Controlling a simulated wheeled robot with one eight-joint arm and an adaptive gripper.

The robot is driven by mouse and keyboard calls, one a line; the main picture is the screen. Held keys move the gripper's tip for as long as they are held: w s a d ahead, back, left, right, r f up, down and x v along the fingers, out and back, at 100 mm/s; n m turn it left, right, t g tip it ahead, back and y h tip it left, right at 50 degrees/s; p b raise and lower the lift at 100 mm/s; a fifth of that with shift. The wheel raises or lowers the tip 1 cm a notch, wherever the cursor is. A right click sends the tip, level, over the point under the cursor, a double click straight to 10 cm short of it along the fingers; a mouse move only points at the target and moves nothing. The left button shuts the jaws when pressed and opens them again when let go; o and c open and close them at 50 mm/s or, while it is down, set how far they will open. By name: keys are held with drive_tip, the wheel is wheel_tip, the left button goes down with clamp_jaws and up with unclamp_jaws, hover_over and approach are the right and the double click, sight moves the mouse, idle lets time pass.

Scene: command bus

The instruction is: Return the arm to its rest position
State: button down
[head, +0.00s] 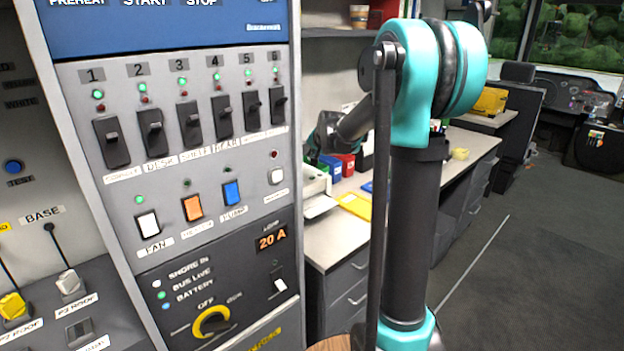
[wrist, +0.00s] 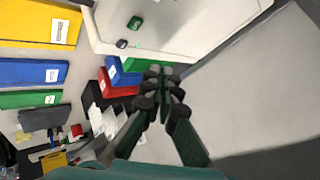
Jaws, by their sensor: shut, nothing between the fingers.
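My arm stands upright on the right of the control panel in the head view, with its teal elbow high up and its forearm reaching back and left. My gripper (head: 320,147) shows small and dark at the end of that forearm, partly hidden by the panel's right edge. In the wrist view my gripper (wrist: 165,92) has its dark fingertips together, with nothing between them. It is apart from the red and green boxes seen past the fingers. Whether it touches anything in the head view is hard to tell.
The switch panel (head: 160,215) stands close on the left. Behind my arm is a counter (head: 335,235) with a white machine (head: 315,180), a yellow folder (head: 356,207) and small boxes. In the wrist view a pale machine (wrist: 185,25) lies above the fingers. Open floor (head: 530,270) is at right.

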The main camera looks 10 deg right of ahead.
drive_tip(key=s+d+f+n+g, duration=0.1)
drive_tip(key=s+f, duration=0.5)
drive_tip(key=s, duration=0.7)
drive_tip(key=s+d+f+n+g+h, duration=0.1)
drive_tip(key=s+f, duration=0.4)
drive_tip(key=s, duration=0.9)
drive_tip(key=s+d+f+n+g, duration=0.2)
drive_tip(key=s+f+n, duration=0.3)
drive_tip(key=s, duration=0.9)
drive_tip(key=shift+s+f+g, duration=0.15)
drive_tip(key=shift+f+g, duration=0.25)
drive_tip(key=shift+f, duration=0.45)
drive_tip(key=shift+a, duration=0.1)
idle(2.0)
